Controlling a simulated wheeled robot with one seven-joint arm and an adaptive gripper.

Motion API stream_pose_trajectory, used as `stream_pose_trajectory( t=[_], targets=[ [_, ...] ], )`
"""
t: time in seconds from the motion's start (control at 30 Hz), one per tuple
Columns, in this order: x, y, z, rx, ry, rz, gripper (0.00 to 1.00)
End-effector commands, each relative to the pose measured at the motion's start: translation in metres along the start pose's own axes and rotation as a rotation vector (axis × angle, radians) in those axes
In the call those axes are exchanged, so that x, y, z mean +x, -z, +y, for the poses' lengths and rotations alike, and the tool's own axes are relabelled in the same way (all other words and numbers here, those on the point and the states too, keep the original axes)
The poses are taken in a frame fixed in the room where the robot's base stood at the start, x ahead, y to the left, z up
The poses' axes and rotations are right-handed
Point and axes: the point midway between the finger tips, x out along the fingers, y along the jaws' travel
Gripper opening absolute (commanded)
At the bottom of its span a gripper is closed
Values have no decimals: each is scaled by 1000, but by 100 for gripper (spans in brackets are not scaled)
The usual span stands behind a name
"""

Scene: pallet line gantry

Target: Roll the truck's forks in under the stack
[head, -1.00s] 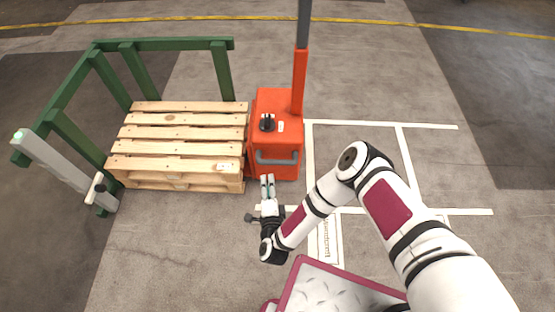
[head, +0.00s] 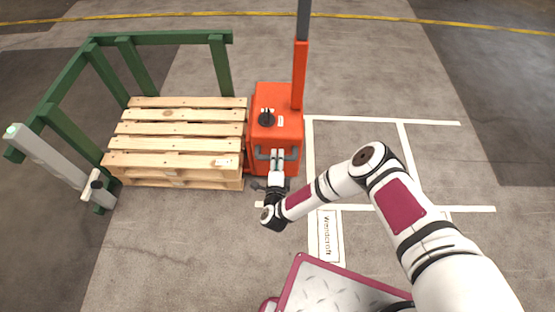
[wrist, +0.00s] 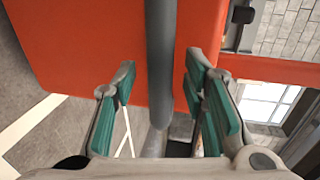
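The orange truck (head: 288,101) stands upright against the right side of the pallet stack (head: 180,143). Its forks are not visible. A grey handle bar (head: 262,155) runs across the truck's near face; it also shows in the wrist view (wrist: 161,60). My gripper (head: 277,153) is at this bar, on the truck's near side. In the wrist view, the green-padded fingers of my gripper (wrist: 160,88) are open, one on each side of the bar, with a gap showing on both sides.
A green frame (head: 160,39) borders the stack at the back and left. A pale post (head: 48,158) with a small fitting stands at the left front. White floor lines (head: 378,120) mark bays at the right, where the floor is clear.

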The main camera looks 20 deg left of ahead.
Motion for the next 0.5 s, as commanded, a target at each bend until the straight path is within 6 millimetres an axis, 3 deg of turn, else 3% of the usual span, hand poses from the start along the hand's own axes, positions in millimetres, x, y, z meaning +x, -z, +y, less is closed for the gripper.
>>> stream_pose_trajectory(
  t=[0.2,0.47,0.5],
  targets=[
    [14,0,0,0,-1,0,40],
    [15,0,0,0,-1,0,40],
    [15,0,0,0,-1,0,35]
  ],
)
